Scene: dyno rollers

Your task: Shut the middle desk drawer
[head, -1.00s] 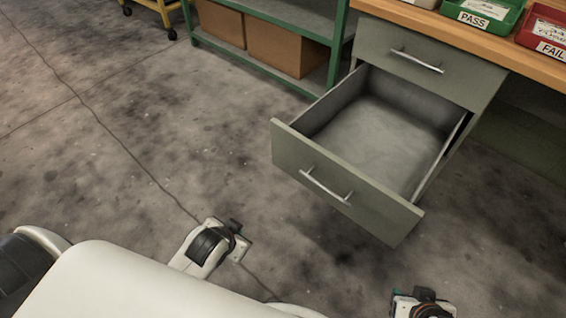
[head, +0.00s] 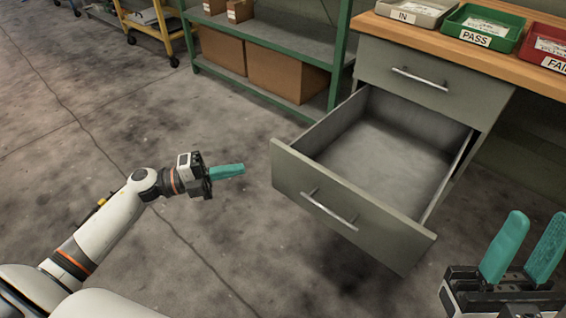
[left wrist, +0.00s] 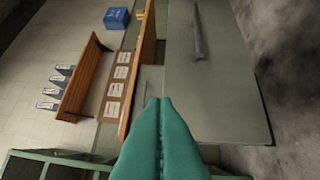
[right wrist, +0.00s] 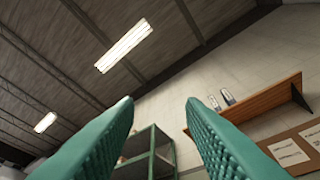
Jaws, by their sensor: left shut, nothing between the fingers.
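The middle desk drawer (head: 345,207) is pulled far out and empty, with a grey-green front and a silver bar handle (head: 330,210). Its front panel also fills the right part of the left wrist view (left wrist: 215,75). My left gripper (head: 240,169) is shut and empty, pointing right toward the drawer's left front corner with a gap between. Its teal fingers (left wrist: 160,108) lie together in the left wrist view. My right gripper (head: 530,238) stands open and empty at the lower right, to the right of the drawer front, fingers pointing up. Its spread fingers show in the right wrist view (right wrist: 160,110).
The shut top drawer (head: 425,80) sits above, under the wooden desktop (head: 450,45) with the grey, green (head: 482,27) and red trays. A green shelf (head: 270,40) with cardboard boxes stands behind left. The concrete floor before the drawer is clear.

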